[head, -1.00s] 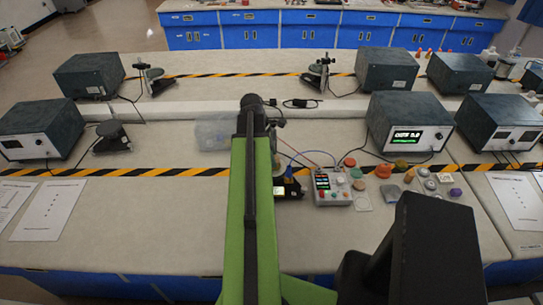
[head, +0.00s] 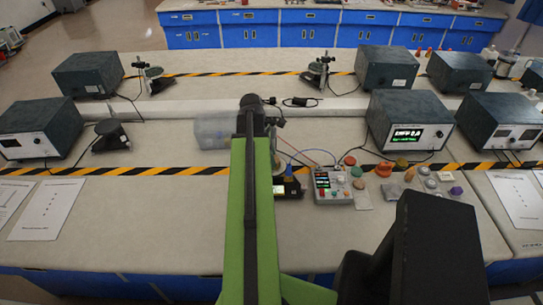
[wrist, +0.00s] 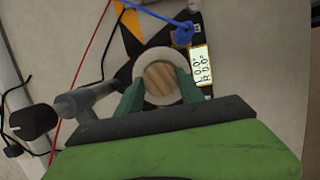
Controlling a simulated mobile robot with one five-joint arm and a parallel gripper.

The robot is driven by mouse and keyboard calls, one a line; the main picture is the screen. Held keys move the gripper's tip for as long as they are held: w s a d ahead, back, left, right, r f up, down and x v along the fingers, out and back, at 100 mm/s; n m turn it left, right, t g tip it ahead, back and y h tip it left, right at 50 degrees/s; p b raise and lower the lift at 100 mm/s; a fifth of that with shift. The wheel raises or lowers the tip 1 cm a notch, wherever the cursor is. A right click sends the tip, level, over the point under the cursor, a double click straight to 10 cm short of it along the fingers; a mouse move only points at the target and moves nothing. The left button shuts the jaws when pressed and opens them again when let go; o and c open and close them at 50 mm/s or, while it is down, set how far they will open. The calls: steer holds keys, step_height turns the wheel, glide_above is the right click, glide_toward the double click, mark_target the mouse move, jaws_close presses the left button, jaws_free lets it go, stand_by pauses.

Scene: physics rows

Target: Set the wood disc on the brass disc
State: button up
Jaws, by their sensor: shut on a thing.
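In the wrist view, the wood disc (wrist: 160,77) shows its round grained face inside a pale ring. My gripper (wrist: 160,82) has its two green fingers on opposite sides of it, shut on the disc. In the head view my arm hides most of the gripper and the disc. I cannot make out the brass disc for sure; a small dull yellow piece (head: 401,163) lies on the bench to the right, and something beneath the held disc is hidden.
A small device with a lit display (wrist: 201,66) and a blue part (wrist: 183,35) sit close beside the gripper. A control box (head: 332,186) stands to the right, with several small coloured pieces beyond. A clear bin (head: 212,131) is at left.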

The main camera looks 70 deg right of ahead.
steer(key=shift+f, duration=0.1)
steer(key=o, duration=1.4)
step_height(320, 180, up, 7)
steer(key=p, duration=0.7)
steer(key=shift+w, duration=0.1)
